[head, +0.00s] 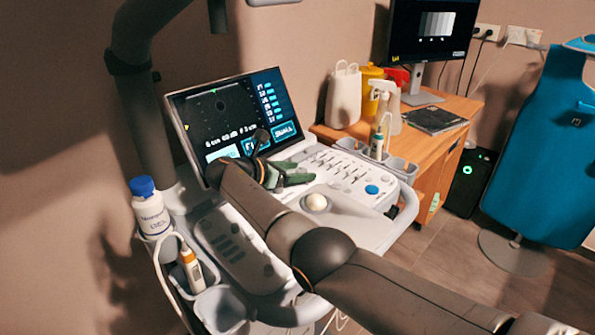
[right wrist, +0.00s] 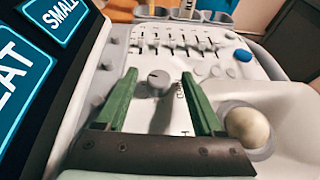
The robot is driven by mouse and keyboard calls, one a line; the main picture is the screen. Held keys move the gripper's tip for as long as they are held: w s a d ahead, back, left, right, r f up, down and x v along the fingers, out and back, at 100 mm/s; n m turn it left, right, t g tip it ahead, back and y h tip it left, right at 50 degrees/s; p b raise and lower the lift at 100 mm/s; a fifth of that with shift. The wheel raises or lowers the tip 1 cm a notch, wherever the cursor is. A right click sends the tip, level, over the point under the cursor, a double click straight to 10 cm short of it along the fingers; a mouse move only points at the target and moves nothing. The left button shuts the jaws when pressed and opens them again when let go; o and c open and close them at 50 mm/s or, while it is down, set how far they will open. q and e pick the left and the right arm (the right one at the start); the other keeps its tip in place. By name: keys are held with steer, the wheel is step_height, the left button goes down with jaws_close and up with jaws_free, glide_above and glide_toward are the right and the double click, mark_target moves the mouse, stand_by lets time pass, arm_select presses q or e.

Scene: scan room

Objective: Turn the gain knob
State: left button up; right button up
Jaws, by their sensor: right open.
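A grey round knob with a dark pointer mark (right wrist: 158,83) stands on the white control panel (head: 335,195), with small lettering beside it that I cannot read; it matches the gain knob. My right gripper (head: 303,172) reaches over the panel just in front of the screen. In the right wrist view its two green fingers (right wrist: 158,73) are open, one on each side of the knob, with visible gaps on both sides. I cannot tell how deep the fingertips are beside it. In the head view the knob is hidden by the gripper. My left gripper does not show.
The tilted screen (head: 235,110) rises close behind the gripper. A trackball (head: 316,202), several sliders (right wrist: 185,40) and a blue button (head: 372,190) surround it. A white bottle with blue cap (head: 150,210) stands at left; a wooden desk (head: 450,120) is behind.

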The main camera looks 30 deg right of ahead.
steer(key=p+v, duration=0.1)
steer(key=v, duration=1.1)
steer(key=shift+s+a+p, duration=0.15)
steer(key=shift+a+p, duration=0.05)
steer(key=shift+p, duration=0.1)
